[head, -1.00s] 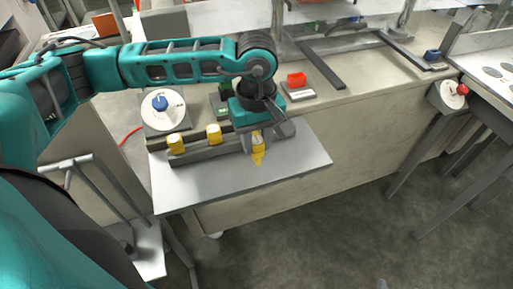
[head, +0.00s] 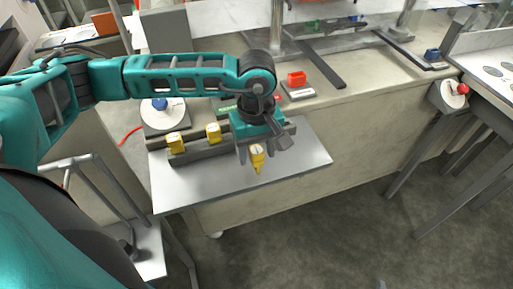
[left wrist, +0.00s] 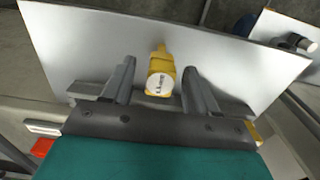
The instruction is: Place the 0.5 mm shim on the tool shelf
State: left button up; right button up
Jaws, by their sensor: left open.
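A yellow shim piece with a white label (head: 257,158) is at the light grey tool shelf plate (head: 205,188), in front of the dark rack. Its label print is too small to read surely. My left gripper (head: 255,150) is over it with fingers pointing down. In the left wrist view, the yellow piece (left wrist: 160,76) sits between the spread fingers (left wrist: 160,90), with a gap on each side. Two other yellow pieces (head: 175,143) (head: 214,132) stand at the rack (head: 202,151). My right gripper is not in view.
A white dial box with a blue knob (head: 160,106) stands behind the rack at left. A red block on a grey base (head: 297,82) is on the bench to the right. The plate's front and right parts are bare.

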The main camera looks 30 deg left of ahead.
aim_at(256, 150)
pick_arm(q)
notch_tip(256, 150, up, 12)
jog(key=shift+r, duration=0.2)
dwell(0.4)
jog(key=shift+s+f, duration=0.1)
dwell(0.4)
